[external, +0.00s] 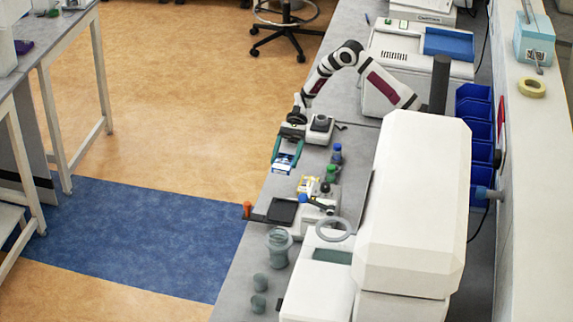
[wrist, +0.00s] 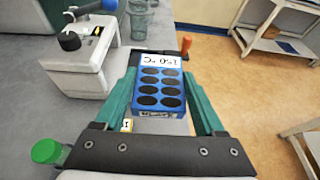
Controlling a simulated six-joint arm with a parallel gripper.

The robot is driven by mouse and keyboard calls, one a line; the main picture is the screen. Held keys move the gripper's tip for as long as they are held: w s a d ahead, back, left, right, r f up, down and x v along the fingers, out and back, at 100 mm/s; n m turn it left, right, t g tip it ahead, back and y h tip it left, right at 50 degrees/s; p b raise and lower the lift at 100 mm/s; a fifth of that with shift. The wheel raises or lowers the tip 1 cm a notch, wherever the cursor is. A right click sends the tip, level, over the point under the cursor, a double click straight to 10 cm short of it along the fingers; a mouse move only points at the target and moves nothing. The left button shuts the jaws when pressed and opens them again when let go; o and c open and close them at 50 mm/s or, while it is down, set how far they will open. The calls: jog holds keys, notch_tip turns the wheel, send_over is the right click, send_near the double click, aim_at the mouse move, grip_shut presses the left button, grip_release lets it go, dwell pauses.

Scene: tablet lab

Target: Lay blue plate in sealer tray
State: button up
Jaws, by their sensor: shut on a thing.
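The blue plate (wrist: 158,88), a block with several dark round wells and a white label, is clamped between the green fingers of my gripper (wrist: 161,76). In the external view my gripper (external: 287,150) holds the blue plate (external: 283,164) near the bench's left edge, apparently above the bench. The black sealer tray (external: 282,211) sticks out to the left of the white sealer (external: 319,207), below the plate in the picture, and looks empty. The sealer (wrist: 82,70) shows at upper left in the wrist view, with a black knob. The tray is mostly hidden behind the plate there.
An orange knob (external: 247,209) stands at the tray's left end. Blue-capped (external: 337,151) and green-capped (external: 331,173) bottles and a yellow-white box (external: 308,185) stand close by. A beaker (external: 279,246) is on the tray's near side. A large white machine (external: 414,205) stands at right.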

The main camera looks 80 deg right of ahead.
send_over(284, 209)
jog(key=shift+d+f+g, duration=0.1)
jog(key=shift+d+g, duration=0.1)
jog(key=shift+g, duration=0.2)
jog(key=shift+s+a+f, duration=0.1)
jog(key=shift+a+f, duration=0.05)
jog(key=shift+f, duration=3)
jog(key=shift+f, duration=0.4)
jog(key=o, duration=1.3)
jog(key=shift+r, duration=0.1)
jog(key=shift+r, duration=4.2)
